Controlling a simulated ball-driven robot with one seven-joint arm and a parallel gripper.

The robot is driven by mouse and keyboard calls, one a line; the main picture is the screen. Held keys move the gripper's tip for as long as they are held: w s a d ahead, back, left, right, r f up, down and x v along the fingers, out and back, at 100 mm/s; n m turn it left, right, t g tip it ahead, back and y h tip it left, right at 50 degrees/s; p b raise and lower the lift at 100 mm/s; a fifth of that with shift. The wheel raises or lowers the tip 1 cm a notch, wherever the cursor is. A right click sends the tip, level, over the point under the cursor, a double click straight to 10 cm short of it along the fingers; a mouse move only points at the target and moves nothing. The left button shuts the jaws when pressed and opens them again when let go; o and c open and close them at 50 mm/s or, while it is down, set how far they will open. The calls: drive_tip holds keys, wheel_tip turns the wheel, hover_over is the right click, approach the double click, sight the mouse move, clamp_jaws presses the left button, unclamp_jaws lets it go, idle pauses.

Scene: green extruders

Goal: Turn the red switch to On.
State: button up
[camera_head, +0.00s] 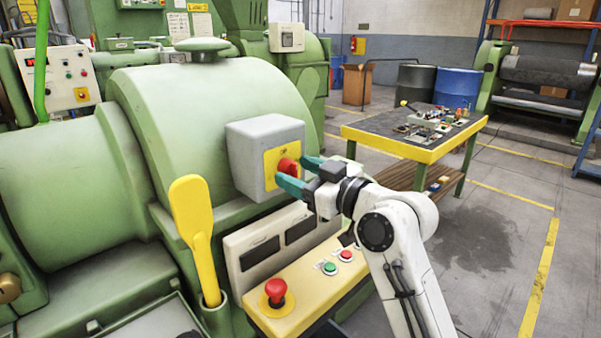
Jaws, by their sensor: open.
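The red switch (288,166) is a rotary knob on a yellow plate (271,172). The plate is on the front of a grey box (253,141) fixed to the green machine. My gripper (297,174) is at the knob, its two teal fingers apart, one above and right of the knob and one below it. The fingers partly hide the knob. I cannot tell whether they touch it or which way it is turned.
Below is a yellow panel with a red mushroom button (275,292), a green button (330,268) and a smaller red button (346,255). A yellow paddle (193,230) stands left of it. A yellow-edged table (400,148) with parts stands behind my arm. Floor at the right is clear.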

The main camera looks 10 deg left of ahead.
drive_tip(key=c, duration=1)
drive_tip(key=shift+c, duration=0.2)
drive_tip(key=shift+m, duration=0.3)
drive_tip(key=m+p, duration=0.3)
drive_tip(key=m, duration=0.1)
drive_tip(key=shift+m, duration=0.3)
drive_tip(key=m+p, duration=0.3)
drive_tip(key=m, duration=0.1)
drive_tip(key=shift+s+a+r+m, duration=0.1)
drive_tip(key=shift+m, duration=0.3)
drive_tip(key=m+p, duration=0.4)
drive_tip(key=m, duration=0.1)
drive_tip(key=shift+t+p, duration=0.3)
drive_tip(key=shift+t, duration=0.1)
drive_tip(key=shift+m+p, duration=1.1)
drive_tip(key=shift+m, duration=0.6)
drive_tip(key=shift+f, duration=0.2)
